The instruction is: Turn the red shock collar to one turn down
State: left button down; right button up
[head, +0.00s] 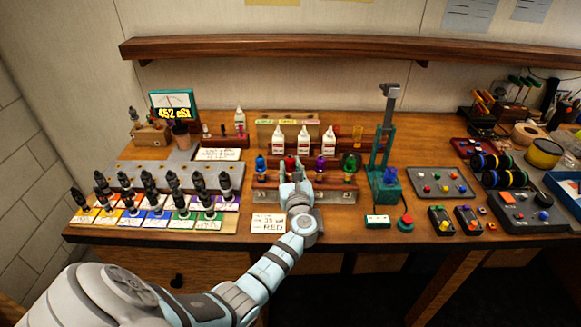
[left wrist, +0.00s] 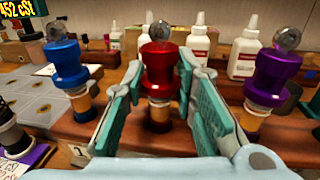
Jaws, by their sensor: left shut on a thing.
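The red shock (left wrist: 160,68) stands upright in the middle of the left wrist view, with a clear ball on top, a red collar and a tan lower body. My left gripper (left wrist: 160,92) has its teal-padded fingers on either side of the red shock and is shut on it. In the head view my left gripper (head: 297,178) reaches the wooden shock stand (head: 335,196) and hides most of the red shock. A card (head: 268,223) in front of the stand reads "RED". My right gripper is out of view.
A blue shock (left wrist: 66,65) stands left of the red one, a purple shock (left wrist: 272,80) right. White bottles (head: 304,140) stand behind. Dark shocks on coloured cards (head: 155,218) fill the left. A green press (head: 383,165) stands right of the stand.

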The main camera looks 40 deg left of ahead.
pick_arm(q)
jog(key=shift+m, duration=0.3)
dwell(1.1)
jog(key=c, duration=1.3)
grip_release()
jog(key=shift+s, duration=0.1)
jog(key=v, duration=1.2)
jog(key=shift+a, duration=0.1)
